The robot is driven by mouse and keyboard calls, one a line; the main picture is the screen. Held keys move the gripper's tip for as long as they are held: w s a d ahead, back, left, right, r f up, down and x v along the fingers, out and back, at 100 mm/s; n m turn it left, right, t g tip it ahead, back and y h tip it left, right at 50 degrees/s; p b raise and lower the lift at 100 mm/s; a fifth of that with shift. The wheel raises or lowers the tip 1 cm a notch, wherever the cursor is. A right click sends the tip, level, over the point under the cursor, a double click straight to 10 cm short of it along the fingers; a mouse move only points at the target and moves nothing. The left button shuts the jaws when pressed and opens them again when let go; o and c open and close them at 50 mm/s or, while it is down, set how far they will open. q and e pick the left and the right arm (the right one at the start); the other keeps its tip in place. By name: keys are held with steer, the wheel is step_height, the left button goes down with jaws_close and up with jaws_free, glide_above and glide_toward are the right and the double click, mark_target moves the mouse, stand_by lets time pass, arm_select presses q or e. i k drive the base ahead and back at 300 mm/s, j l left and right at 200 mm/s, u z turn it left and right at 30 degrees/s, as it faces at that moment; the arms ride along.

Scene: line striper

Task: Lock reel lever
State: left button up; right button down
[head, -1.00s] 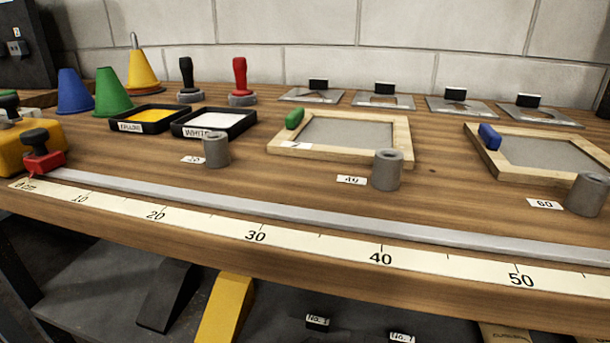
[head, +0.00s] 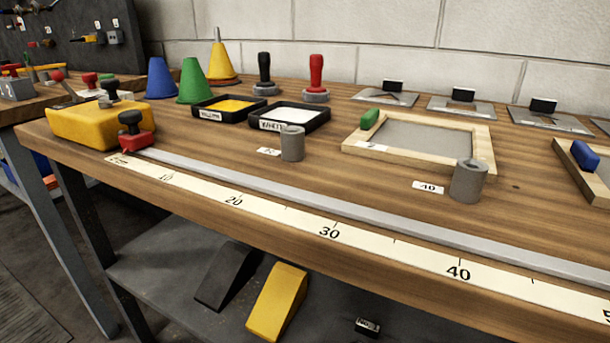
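I cannot clearly make out a reel or its lever. On a second bench at the far left, a thin rod with a red knob (head: 58,76) stands tilted. Other small red-topped parts (head: 90,80) are beside it, too small to tell apart. On the near bench, a yellow block (head: 97,124) with a black knob sits at the left end. A red slider (head: 136,138) with a black knob (head: 130,120) sits at the zero end of the grey rail (head: 330,215). Neither of my grippers is in view.
The near wooden bench (head: 230,160) carries cones, ink trays (head: 230,106), stampers, grey cylinders (head: 468,181) and a framed screen (head: 420,135). Wedges (head: 276,300) lie on the shelf below. Dark floor (head: 40,290) is open at lower left. A dark tool board (head: 80,50) stands behind the left bench.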

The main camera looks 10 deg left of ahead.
mark_target(57, 75)
steer(key=u, duration=1.4)
